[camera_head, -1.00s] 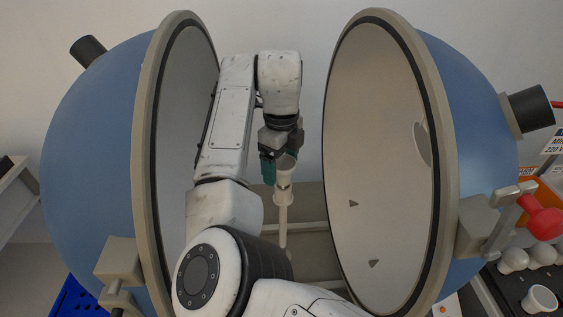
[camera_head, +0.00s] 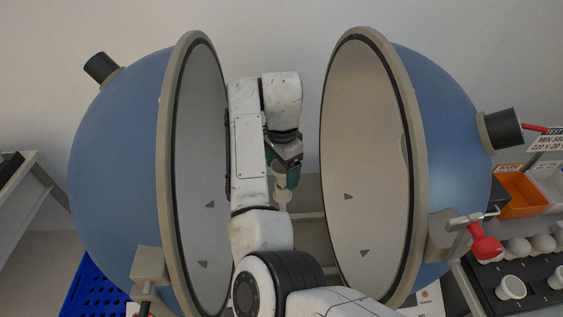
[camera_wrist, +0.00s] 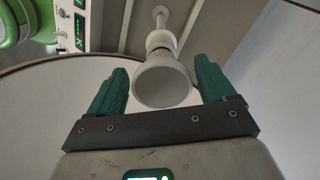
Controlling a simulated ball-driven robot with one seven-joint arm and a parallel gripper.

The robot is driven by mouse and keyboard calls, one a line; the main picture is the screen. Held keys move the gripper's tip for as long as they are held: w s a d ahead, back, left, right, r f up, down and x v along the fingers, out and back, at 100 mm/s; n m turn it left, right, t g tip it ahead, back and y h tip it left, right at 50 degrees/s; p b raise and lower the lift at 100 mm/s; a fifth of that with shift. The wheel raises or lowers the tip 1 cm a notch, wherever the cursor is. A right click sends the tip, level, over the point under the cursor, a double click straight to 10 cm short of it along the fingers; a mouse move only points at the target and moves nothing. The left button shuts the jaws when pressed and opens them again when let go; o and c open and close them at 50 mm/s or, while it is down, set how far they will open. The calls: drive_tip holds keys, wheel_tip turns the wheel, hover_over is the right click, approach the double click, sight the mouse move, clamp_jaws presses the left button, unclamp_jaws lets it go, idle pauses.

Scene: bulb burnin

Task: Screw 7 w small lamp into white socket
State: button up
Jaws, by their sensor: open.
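A white cup-shaped lamp (camera_wrist: 163,82) sits, wide end toward my wrist camera, on a white socket and post (camera_wrist: 161,40) between the sphere halves. In the head view the post (camera_head: 283,197) shows below my gripper, and my gripper hides most of the lamp. My gripper (camera_wrist: 162,68) is open, its teal fingers to either side of the lamp with a visible gap on each side. It also shows in the head view (camera_head: 284,170), partly hidden by my arm. I cannot read any wattage on the lamp.
The blue left half (camera_head: 115,160) and right half (camera_head: 450,150) of the sphere stand open around my arm. A red-handled latch (camera_head: 487,245) juts from the right half. At right are an orange bin (camera_head: 522,197) and a black tray (camera_head: 535,300) with several white lamps. A blue crate (camera_head: 90,285) is lower left.

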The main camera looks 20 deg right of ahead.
drive_tip(key=n, duration=0.4)
drive_tip(key=shift+s+d, duration=0.1)
drive_tip(key=n, duration=0.5)
drive_tip(key=shift+s, duration=0.1)
drive_tip(key=shift+c, duration=0.2)
